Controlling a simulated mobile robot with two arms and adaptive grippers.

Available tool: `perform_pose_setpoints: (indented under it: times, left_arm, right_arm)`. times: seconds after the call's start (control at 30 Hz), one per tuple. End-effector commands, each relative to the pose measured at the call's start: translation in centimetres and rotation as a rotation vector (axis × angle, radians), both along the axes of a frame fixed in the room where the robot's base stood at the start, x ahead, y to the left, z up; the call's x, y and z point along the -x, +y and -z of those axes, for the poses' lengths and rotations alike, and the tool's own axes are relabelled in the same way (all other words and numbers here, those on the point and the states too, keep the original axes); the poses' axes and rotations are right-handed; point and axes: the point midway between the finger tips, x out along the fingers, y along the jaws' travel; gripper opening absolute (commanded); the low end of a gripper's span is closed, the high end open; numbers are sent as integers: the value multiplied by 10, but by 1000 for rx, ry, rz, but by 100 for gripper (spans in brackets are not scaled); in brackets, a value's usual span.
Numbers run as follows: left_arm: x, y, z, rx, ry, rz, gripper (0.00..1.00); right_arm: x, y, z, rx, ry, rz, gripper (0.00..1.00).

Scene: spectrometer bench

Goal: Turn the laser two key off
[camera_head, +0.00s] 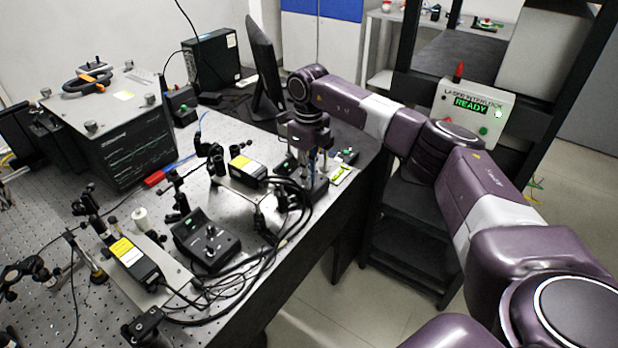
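My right arm reaches in from the right, and its gripper (311,168) points down at the right edge of the optical bench. Beneath it is a small dark control box (318,188), mostly hidden by the gripper. The key is not distinguishable. The finger gap is too small and dark to judge, and I cannot tell whether the fingers touch the box. A black laser head with a yellow label (247,170) stands just left of the gripper. A second yellow-labelled laser head (132,259) and a similar control box (207,244) are nearer. My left gripper is out of view.
Cables (262,262) loop along the bench's near edge. A dark monitor (266,66) stands behind the gripper. A box with a lit green READY display (470,104) is mounted at the right. A large black instrument (128,142) stands at left.

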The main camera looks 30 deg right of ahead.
Motion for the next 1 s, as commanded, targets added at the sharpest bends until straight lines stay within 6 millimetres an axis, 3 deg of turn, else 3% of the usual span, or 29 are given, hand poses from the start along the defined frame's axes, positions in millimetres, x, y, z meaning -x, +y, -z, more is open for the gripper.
perform_pose_setpoints:
  times: [0.67, 0.7, 0.8, 1.0]
  left_arm:
    - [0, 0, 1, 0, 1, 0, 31]
    - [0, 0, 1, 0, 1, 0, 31]
    - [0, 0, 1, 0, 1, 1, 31]
    - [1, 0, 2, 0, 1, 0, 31]
  right_arm:
    - [-2, -1, -4, 1, -10, -55, 0]
    - [-2, -1, -4, 1, -10, -55, 9]
    - [-2, 0, -3, 0, -8, -55, 20]
    - [-1, 0, -1, 0, -4, -55, 22]
